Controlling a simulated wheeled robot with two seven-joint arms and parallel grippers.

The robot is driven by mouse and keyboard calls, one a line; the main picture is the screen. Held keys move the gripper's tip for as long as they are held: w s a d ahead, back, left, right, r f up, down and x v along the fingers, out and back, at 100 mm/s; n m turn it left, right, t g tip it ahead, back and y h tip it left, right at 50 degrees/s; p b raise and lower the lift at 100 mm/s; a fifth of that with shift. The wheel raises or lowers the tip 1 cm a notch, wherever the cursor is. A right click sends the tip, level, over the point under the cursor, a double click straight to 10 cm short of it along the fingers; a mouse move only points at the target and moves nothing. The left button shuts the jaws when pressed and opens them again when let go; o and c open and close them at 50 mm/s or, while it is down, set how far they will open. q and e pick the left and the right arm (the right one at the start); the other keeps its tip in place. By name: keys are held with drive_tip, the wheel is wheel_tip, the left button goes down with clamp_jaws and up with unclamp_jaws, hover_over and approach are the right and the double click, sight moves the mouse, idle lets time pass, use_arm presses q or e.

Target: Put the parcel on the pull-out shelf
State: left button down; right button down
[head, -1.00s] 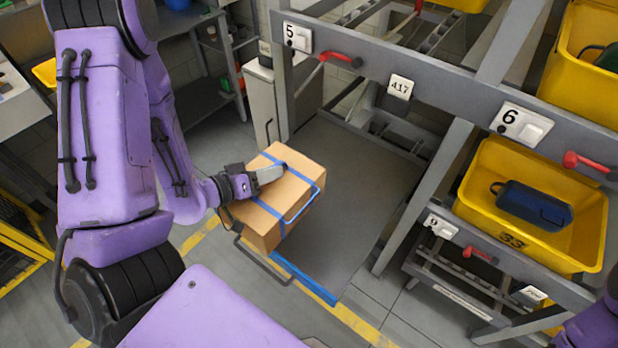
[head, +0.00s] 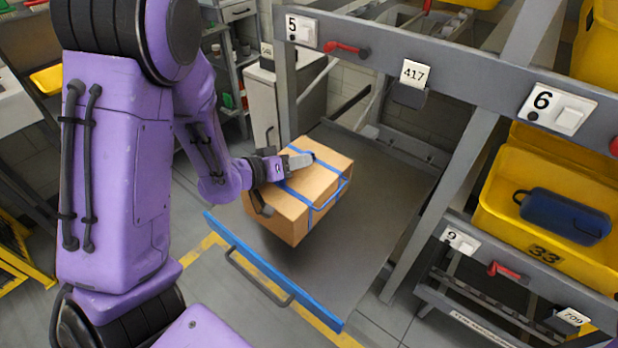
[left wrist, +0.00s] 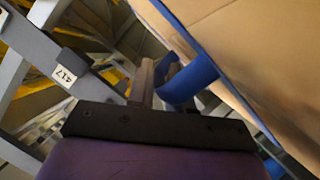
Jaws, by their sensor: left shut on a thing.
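The parcel (head: 290,222) is a brown cardboard box with blue straps and a blue strap handle. My left gripper (head: 299,163) is shut on it at the top, and a blue strap (left wrist: 188,80) passes by the fingers in the left wrist view. The pull-out shelf (head: 372,215) is a grey board, pulled out, with a blue front edge and a dark bar handle. The parcel is over the left part of the shelf, behind the blue edge. I cannot tell whether its underside touches the board. My right gripper is not in view.
The grey rack frame (head: 465,70) with the 417 label (head: 413,73) rises behind and right of the shelf. A yellow bin (head: 490,215) holding a dark blue case (head: 565,215) stands at right. The shelf's right part is bare.

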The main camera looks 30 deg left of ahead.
sight(270, 184)
use_arm(q)
drive_tip(key=w+f, duration=0.4)
drive_tip(key=f, duration=0.1)
drive_tip(key=shift+d, duration=0.2)
wheel_tip(270, 184, down, 3)
drive_tip(key=shift+w+f, duration=0.1)
drive_tip(key=shift+w, duration=0.05)
drive_tip(key=c, duration=1)
unclamp_jaws()
drive_tip(key=shift+c, duration=0.2)
drive_tip(key=b+v, duration=0.2)
drive_tip(key=v, duration=1)
